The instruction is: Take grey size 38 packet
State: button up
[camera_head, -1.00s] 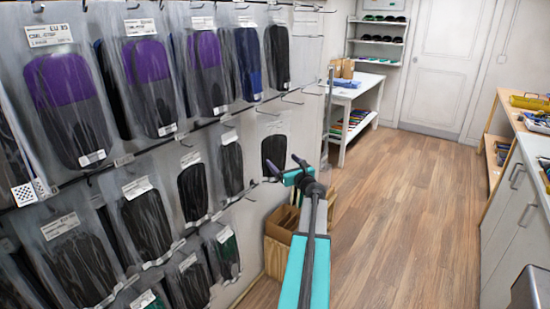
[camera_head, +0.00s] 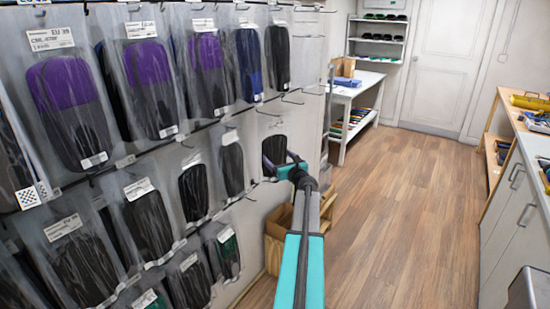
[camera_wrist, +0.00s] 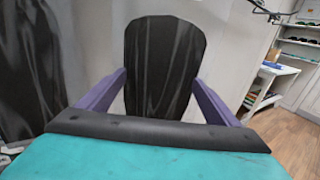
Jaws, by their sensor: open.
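A dark grey packet (camera_wrist: 160,65) hangs straight ahead in the wrist view, between the two purple fingers of my gripper (camera_wrist: 160,95). The fingers are open, one on each side of it, and I cannot tell whether they touch it. In the head view my gripper (camera_head: 279,162) reaches the packet at the right end of the middle row, and the arm partly covers that packet (camera_head: 273,147). Its size label is too small to read. Similar dark grey packets (camera_head: 193,190) hang to its left on the same row.
Purple-and-grey packets (camera_head: 147,88) and a blue one (camera_head: 248,65) hang in the row above. Cardboard boxes (camera_head: 277,245) stand on the floor below the rack. A white table (camera_head: 352,95) stands beyond. The wooden floor (camera_head: 400,210) to the right is clear.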

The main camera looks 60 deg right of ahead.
jog(key=c, duration=1.2)
jog(key=shift+r, duration=0.1)
jog(key=shift+r, duration=0.7)
jog(key=s+b, duration=0.2)
jog(key=s, duration=1.6)
